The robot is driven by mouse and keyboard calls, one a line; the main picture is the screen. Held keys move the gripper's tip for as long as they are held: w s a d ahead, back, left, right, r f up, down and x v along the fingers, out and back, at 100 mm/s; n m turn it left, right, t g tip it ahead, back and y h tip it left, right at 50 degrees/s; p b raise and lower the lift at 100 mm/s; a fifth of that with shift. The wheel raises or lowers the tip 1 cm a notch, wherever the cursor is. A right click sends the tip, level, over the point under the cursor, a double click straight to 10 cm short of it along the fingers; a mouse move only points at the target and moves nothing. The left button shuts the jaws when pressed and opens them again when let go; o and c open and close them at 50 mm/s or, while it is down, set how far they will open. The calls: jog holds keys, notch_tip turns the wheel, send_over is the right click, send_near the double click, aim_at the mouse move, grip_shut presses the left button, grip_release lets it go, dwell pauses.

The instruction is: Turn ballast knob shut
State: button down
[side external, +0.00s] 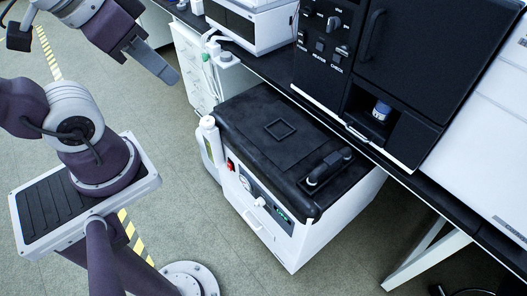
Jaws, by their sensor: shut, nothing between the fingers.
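A white floor-standing unit (338,208) with a black top stands at the centre. A black raised fitting (328,168) lies on the right part of its top. Its front has a red switch (230,166), a round gauge (245,183) and small green lights. I cannot tell for sure which part is the ballast knob, or how it is turned. My gripper (168,76) is at the upper left, shut and empty, in the air well apart from the unit and pointing down to the right.
A black-topped bench (262,62) runs behind the unit, carrying a tall black instrument (425,60) with knobs and a white box-shaped device (250,22). A white bottle-like cylinder (208,128) stands at the unit's left corner. Open floor (190,215) lies between my base and the unit.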

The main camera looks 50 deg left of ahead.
jog(key=w+d+r+m+t+h, duration=0.2)
jog(key=w+d+r+t+h, duration=0.15)
jog(key=w+d+r, duration=0.5)
jog(key=w+d+r+m+t+h, duration=0.1)
jog(key=w+d+r+t+h, duration=0.25)
jog(key=w+d+r, duration=0.75)
notch_tip(320, 180, up, 7)
jog(key=w+a+n+t+y, duration=0.2)
jog(key=n+t, duration=0.1)
jog(key=w+a+f+n+g+y, duration=0.25)
jog(key=f+y, duration=0.35)
jog(key=f, duration=0.4)
jog(key=s+a+f+m+g+y, duration=0.1)
jog(key=s+a+f+g+y, duration=0.2)
jog(key=s+f, duration=0.35)
jog(key=s+a+f+g+y, duration=0.1)
jog(key=s+f+g+y, duration=0.1)
jog(key=s+f+g, duration=0.4)
send_near(259, 204)
jog(key=s+d, duration=0.3)
jog(key=d, duration=0.4)
jog(key=w+a+f, duration=0.4)
jog(key=a+f, duration=0.3)
jog(key=a, duration=0.2)
jog(key=shift+w+a+t, duration=0.2)
jog(key=shift+w+t, duration=0.1)
jog(key=shift+t, duration=0.15)
